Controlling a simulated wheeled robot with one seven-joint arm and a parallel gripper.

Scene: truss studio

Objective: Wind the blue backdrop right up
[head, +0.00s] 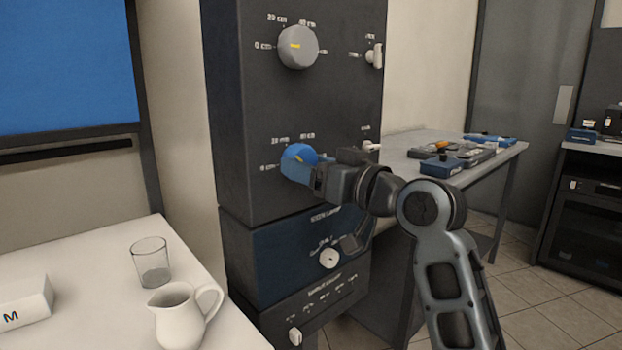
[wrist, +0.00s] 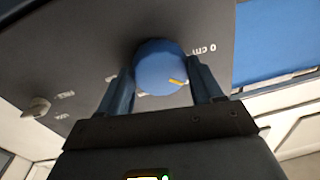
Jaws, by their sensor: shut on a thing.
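The blue backdrop (head: 66,65) hangs at the upper left in the head view, its lower edge at a dark bar; part of it also shows in the wrist view (wrist: 278,45). A blue knob (head: 297,160) with a yellow mark sits on the dark control panel (head: 250,110), below a grey knob (head: 298,46). My gripper (head: 318,176) is shut on the blue knob. In the wrist view, one finger lies on each side of the knob (wrist: 160,66), and its yellow mark points toward the lower right, below the "0 cm" label.
A white table (head: 95,270) at the left holds a glass (head: 150,262), a white jug (head: 180,315) and a white box (head: 22,302). Small switches (head: 375,56) sit right of the knobs. A navy panel with a dial (head: 329,258) is below. A bench (head: 405,140) with equipment stands behind my arm.

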